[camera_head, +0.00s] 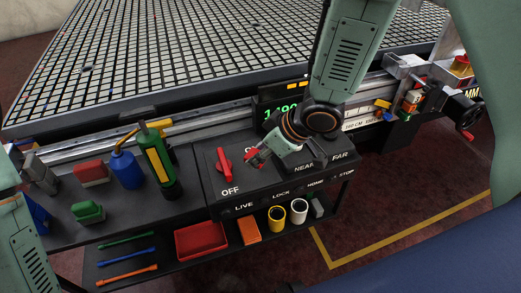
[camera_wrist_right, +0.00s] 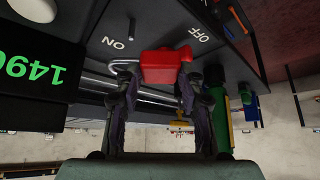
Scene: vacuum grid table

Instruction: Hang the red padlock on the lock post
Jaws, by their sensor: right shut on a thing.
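The red padlock (camera_wrist_right: 160,68) is between the fingertips of my right gripper (camera_wrist_right: 157,82), which is shut on its body. Its silver shackle (camera_wrist_right: 124,66) sticks out to the left in the right wrist view. In the head view the padlock (camera_head: 253,159) is at the tip of my right gripper (camera_head: 261,153), over the control panel near the ON mark. A thin metal pin (camera_wrist_right: 132,28) near the ON lettering may be the lock post; the shackle appears apart from it. My left gripper is not in view.
The red switch handle (camera_head: 224,165) stands left of the padlock above OFF. A green bottle (camera_head: 157,160), blue can (camera_head: 126,170) and red and green blocks stand on the left shelf. A green display (camera_head: 279,112) is behind my right arm. A lower shelf holds a red tray (camera_head: 201,241).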

